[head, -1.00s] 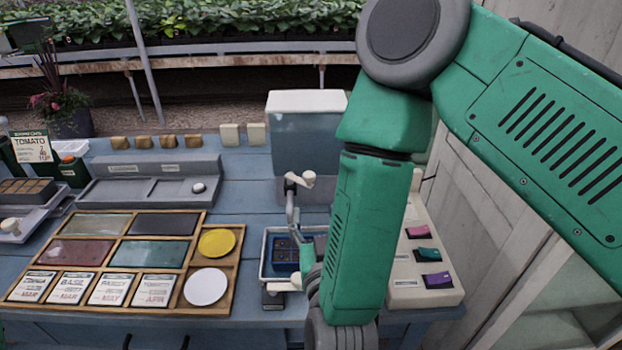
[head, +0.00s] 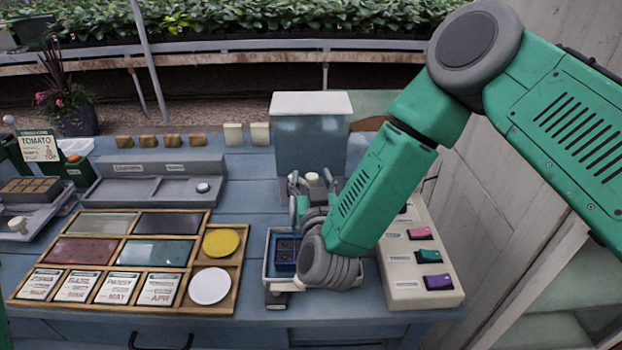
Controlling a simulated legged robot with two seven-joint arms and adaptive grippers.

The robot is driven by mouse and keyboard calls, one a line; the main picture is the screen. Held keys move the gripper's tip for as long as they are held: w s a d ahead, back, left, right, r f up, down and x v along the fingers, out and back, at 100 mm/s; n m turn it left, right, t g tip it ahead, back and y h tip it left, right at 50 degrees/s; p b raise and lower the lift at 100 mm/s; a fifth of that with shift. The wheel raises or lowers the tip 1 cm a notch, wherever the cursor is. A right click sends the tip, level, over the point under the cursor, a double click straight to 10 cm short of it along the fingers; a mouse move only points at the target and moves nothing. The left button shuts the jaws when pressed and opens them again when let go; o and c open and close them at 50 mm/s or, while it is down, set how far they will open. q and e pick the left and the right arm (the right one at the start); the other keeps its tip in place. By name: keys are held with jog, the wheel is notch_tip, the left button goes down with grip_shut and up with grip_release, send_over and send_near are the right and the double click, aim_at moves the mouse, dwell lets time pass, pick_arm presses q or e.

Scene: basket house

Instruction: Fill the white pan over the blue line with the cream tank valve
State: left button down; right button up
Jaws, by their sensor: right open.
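The tank (head: 310,150), grey-blue with a cream lid, stands at the back of the bench. Its cream valve (head: 312,178) shows in part at the tank's lower front. My right gripper (head: 303,188) is open with its fingers up beside the valve; I cannot tell whether they touch it. The white pan (head: 269,262) sits below the tank, in front of it, with a blue tray of dark cells (head: 284,252) inside. My right wrist hides the pan's right part. I cannot make out the blue line or any water level. My left gripper is not in view.
A cream panel (head: 425,290) with coloured switches stands right of the pan, under my right arm. A wooden tray (head: 232,270) with cards and discs lies left. A grey trough (head: 150,188) is behind it. A wooden wall (head: 480,200) bounds the right.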

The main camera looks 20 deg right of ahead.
grip_shut()
jog(key=shift+y, duration=0.3)
jog(key=shift+w+d+n+y, duration=0.1)
jog(key=shift+d+n+y, duration=0.1)
jog(key=shift+n+y, duration=0.3)
jog(key=shift+w+d+n+y, duration=0.15)
jog(key=shift+n+y, duration=0.25)
jog(key=shift+y, duration=0.2)
jog(key=shift+w+d+n+y, duration=0.15)
jog(key=shift+n+y, duration=0.25)
jog(key=shift+y, duration=0.15)
jog(key=shift+w+d+n+y, duration=0.1)
jog(key=shift+n+y, duration=0.3)
jog(key=shift+y, duration=0.15)
jog(key=shift+w+d+n+g+y+b, duration=0.15)
jog(key=shift+w+n+g+y+b, duration=0.15)
jog(key=shift+n+y, duration=0.7)
jog(key=shift+w+d+n+g+y+b, duration=0.3)
jog(key=shift+n+y, duration=0.25)
jog(key=shift+y, duration=0.85)
jog(key=shift+w+d+n+g+y+b, duration=0.1)
jog(key=shift+w+n+g+y+b, duration=0.2)
jog(key=shift+n+y, duration=0.7)
jog(key=shift+y, duration=0.3)
